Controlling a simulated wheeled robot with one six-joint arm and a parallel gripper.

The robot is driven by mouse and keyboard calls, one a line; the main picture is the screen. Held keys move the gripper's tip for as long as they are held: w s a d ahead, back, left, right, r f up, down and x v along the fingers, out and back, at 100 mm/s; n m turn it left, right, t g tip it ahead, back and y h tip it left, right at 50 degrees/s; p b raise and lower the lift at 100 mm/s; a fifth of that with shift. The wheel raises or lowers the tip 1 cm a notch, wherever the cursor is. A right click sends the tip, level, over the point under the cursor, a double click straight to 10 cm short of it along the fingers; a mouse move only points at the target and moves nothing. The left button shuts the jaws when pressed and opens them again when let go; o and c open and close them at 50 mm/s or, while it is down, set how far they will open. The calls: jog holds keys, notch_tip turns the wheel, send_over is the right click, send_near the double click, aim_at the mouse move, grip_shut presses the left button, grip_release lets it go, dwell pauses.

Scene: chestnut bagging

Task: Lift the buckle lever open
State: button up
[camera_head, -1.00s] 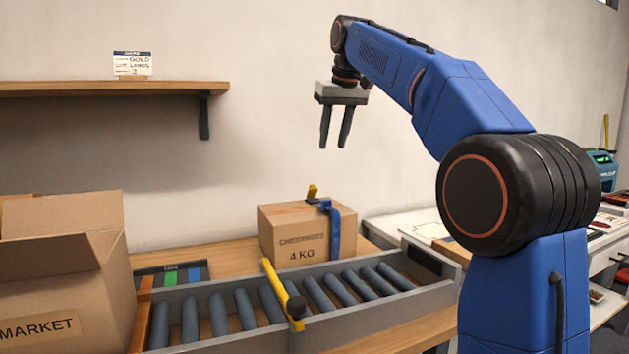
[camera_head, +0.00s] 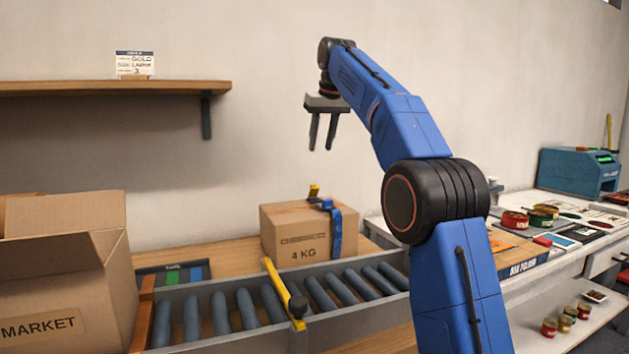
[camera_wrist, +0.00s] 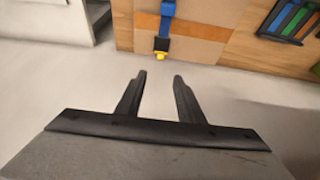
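A closed cardboard box (camera_head: 285,236) marked 4 KG stands on the wooden bench behind the roller conveyor. A blue strap (camera_head: 336,232) runs over its top and down its front. A yellow-tipped buckle lever (camera_head: 314,190) sticks up at the back of the box's top. In the wrist view the yellow tip (camera_wrist: 161,56) sits by a black buckle (camera_wrist: 162,44) at the end of the blue strap (camera_wrist: 167,14). My gripper (camera_head: 320,148) is open and empty, well above the box. Its two fingers (camera_wrist: 160,78) point down, apart from the lever.
A yellow bar (camera_head: 277,284) with a black knob crosses the roller conveyor (camera_head: 215,312). An open MARKET carton (camera_head: 95,285) stands at left. A wooden shelf (camera_head: 110,88) with a card is on the wall. A table with tins (camera_head: 515,220) is at right.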

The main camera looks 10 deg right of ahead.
aim_at(314, 185)
jog(key=x, duration=1.4)
jog(key=shift+s, duration=0.1)
grip_shut()
